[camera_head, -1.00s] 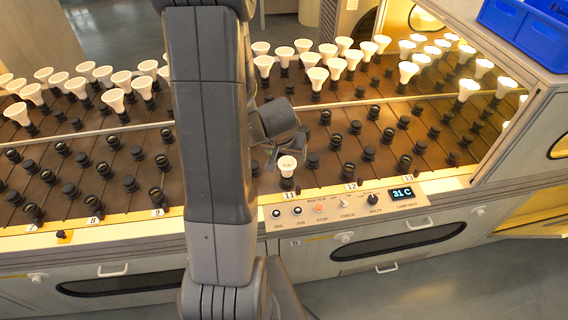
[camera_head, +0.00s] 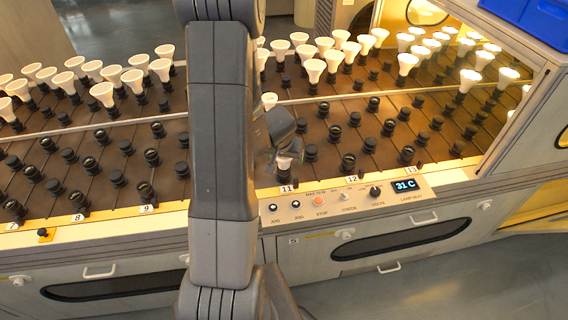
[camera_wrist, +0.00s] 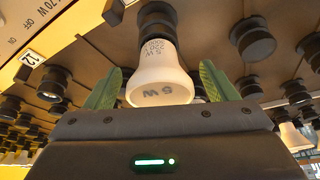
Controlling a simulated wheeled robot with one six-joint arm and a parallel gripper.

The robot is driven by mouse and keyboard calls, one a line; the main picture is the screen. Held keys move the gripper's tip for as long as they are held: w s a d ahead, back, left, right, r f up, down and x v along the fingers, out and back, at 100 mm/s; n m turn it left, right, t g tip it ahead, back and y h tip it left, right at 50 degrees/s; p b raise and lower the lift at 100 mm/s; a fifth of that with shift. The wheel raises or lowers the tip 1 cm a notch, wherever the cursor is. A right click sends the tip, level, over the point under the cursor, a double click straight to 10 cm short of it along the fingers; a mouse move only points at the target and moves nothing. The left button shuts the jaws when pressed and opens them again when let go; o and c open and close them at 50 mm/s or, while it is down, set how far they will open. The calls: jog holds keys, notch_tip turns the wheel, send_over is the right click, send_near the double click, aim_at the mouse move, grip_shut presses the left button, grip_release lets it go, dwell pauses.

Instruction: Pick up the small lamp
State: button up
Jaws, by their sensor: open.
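The small white lamp (camera_wrist: 160,78) stands in a dark socket near the board's front edge, by label 11. In the head view my gripper (camera_head: 285,152) covers most of the lamp. My gripper (camera_wrist: 162,88) is open, with one green finger on each side of the lamp's wide end. I cannot tell whether either finger touches it.
Empty dark sockets (camera_head: 334,134) surround the lamp on the brown board. Rows of larger white lamps (camera_head: 314,70) stand behind, some lit at the right. A control panel (camera_head: 345,200) with a "31 C" display lies in front.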

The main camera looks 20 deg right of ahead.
jog(key=shift+c, duration=0.5)
jog(key=c, duration=1)
